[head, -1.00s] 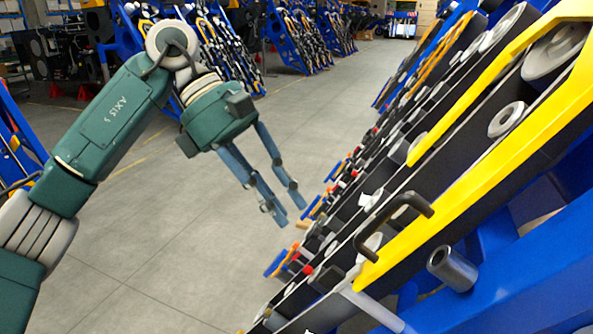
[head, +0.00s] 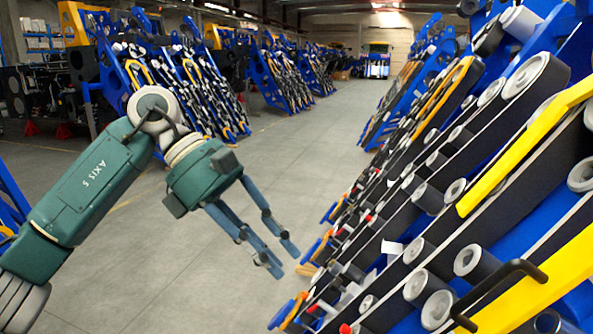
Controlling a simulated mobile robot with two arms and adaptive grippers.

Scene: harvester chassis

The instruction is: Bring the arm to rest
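My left arm, green with grey joints, comes in from the left in the head view. Its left gripper (head: 284,262) has two blue fingers that point down and to the right. The fingers are apart with nothing between them. It hangs in the air over the grey floor, to the left of the near harvester chassis (head: 475,205). It looks apart from the chassis, though the exact gap is hard to judge. My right gripper is not in view.
The near chassis, with rollers, yellow bars and a black handle (head: 500,293), fills the right side. More blue chassis (head: 180,80) stand along the back left. The grey floor (head: 300,140) between the rows is open. A vehicle (head: 377,60) stands far down the aisle.

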